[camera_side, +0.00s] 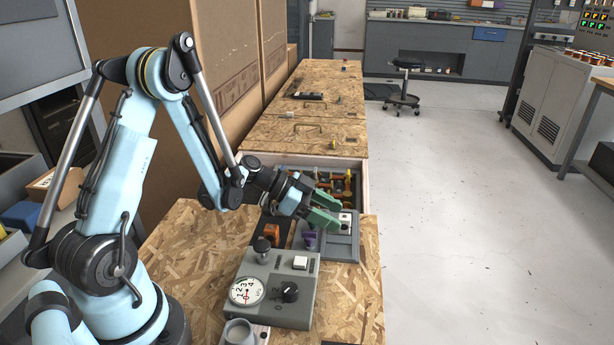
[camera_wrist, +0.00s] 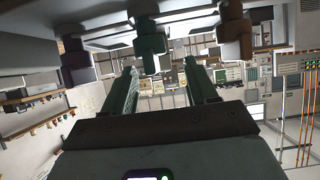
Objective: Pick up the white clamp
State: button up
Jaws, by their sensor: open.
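A small white block-like piece, which looks like the white clamp (camera_side: 345,217), stands on the grey tray (camera_side: 343,250) at the right side of the wooden bench in the side view. My gripper (camera_side: 334,212) has green fingers. They are spread apart just left of the white piece and partly overlap it in the picture; I cannot tell whether they touch it. That view looks upside down, and I cannot pick out the white piece there.
A purple piece (camera_side: 310,238) and an orange piece (camera_side: 271,232) stand close to my gripper. A grey control box (camera_side: 275,290) with a gauge, dial and black knob is nearer the camera. An open drawer (camera_side: 366,185) with coloured parts lies behind.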

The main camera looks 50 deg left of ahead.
aim_at(341, 217)
jog(key=shift+x, duration=1.55)
jog(key=c, duration=1.1)
jog(key=shift+o, duration=0.2)
jog(key=shift+r, duration=0.15)
